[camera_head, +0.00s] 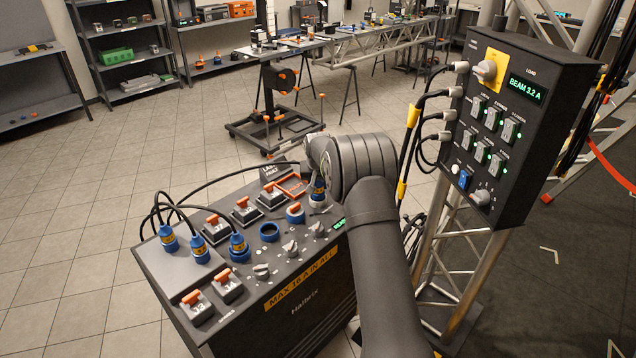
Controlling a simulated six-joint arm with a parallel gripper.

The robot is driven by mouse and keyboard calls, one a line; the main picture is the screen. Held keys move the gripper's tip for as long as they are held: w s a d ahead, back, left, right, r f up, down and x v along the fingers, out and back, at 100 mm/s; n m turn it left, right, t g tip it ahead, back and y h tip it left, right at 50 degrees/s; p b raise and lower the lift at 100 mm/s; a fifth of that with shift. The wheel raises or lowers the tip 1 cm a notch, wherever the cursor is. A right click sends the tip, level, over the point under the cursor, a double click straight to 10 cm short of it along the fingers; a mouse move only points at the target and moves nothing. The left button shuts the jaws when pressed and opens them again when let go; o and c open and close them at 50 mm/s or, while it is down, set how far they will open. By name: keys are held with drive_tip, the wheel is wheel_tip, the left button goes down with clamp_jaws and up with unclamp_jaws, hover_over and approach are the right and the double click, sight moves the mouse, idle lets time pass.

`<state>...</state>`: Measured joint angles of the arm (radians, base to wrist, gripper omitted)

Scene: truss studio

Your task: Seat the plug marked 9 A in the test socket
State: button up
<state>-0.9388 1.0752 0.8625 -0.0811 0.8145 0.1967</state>
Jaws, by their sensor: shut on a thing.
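My gripper (316,178) is over the far right corner of the dark console, mostly hidden by my own wrist. It is shut on a blue plug with a yellow band (318,188). The number on this plug is too small to read. Whether the plug touches the panel below it, I cannot tell. Three more blue plugs with yellow bands stand on the console's left part: one at the far left (168,238), one beside it (199,249) and one nearer the middle (238,246). An open blue ring socket (269,232) is empty. Which socket is the test socket is unclear.
A black control box (519,130) reading "BEAM 3.2 A" stands right of my arm.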

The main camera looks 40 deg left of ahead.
drive_tip(key=shift+f, duration=0.55)
drive_tip(key=o, duration=1.7)
drive_tip(key=shift+r, duration=4.55)
drive_tip(key=shift+f, duration=0.1)
wheel_tip(320, 180, down, 8)
drive_tip(key=shift+f, duration=0.15)
